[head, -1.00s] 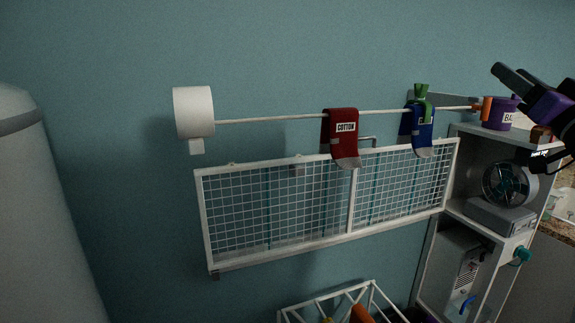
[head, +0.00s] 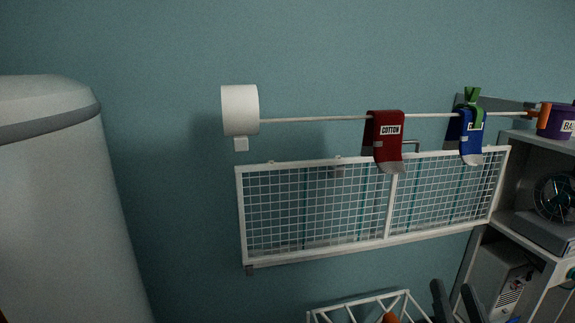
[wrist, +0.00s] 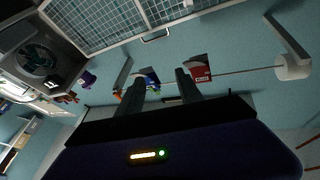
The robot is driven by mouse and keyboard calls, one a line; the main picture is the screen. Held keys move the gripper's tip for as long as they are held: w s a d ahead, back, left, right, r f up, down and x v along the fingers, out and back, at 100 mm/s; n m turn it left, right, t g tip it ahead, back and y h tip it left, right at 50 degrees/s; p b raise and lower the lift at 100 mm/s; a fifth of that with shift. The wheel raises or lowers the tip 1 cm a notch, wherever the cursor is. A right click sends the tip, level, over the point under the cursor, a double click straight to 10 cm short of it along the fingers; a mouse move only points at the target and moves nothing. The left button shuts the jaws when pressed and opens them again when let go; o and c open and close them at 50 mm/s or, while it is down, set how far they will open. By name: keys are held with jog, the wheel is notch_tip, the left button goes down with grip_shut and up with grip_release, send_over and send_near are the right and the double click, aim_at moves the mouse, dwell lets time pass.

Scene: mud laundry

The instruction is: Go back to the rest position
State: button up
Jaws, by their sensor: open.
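My gripper (head: 452,288) shows at the bottom right of the head view as two dark, spread fingertips, below the wire rack and beside the white basket frame. In the wrist view my gripper (wrist: 160,86) is open with nothing between its fingers. A red sock labelled COTTON (head: 386,138) hangs over the white rod (head: 320,119). A blue sock (head: 465,138) hangs further right on the rod, with a green clip (head: 472,96) at its top. Both socks are apart from the gripper in the head view.
A white wire rack (head: 320,208) is on the teal wall under the rod. A shelf unit with a fan (head: 558,198) and a purple container (head: 557,122) stands at right. A large pale cylinder (head: 60,200) fills the left. A white wire-frame basket (head: 360,303) is below.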

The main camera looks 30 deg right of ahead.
jog(key=s+a+f+n+g+y, duration=0.1)
jog(key=s+a+f+n+y, duration=0.3)
jog(key=s+a, duration=0.5)
jog(key=s+a+f+n+g+y, duration=0.2)
jog(key=s+a+f+n+y, duration=0.3)
jog(key=s+a+f+y, duration=0.2)
jog(key=s+a+f, duration=0.2)
jog(key=a+f, duration=0.2)
jog(key=a, duration=0.1)
jog(key=shift+s+a+f+y, duration=0.25)
jog(key=shift+s+a+y, duration=0.1)
jog(key=shift+s+y, duration=0.05)
dwell(0.6)
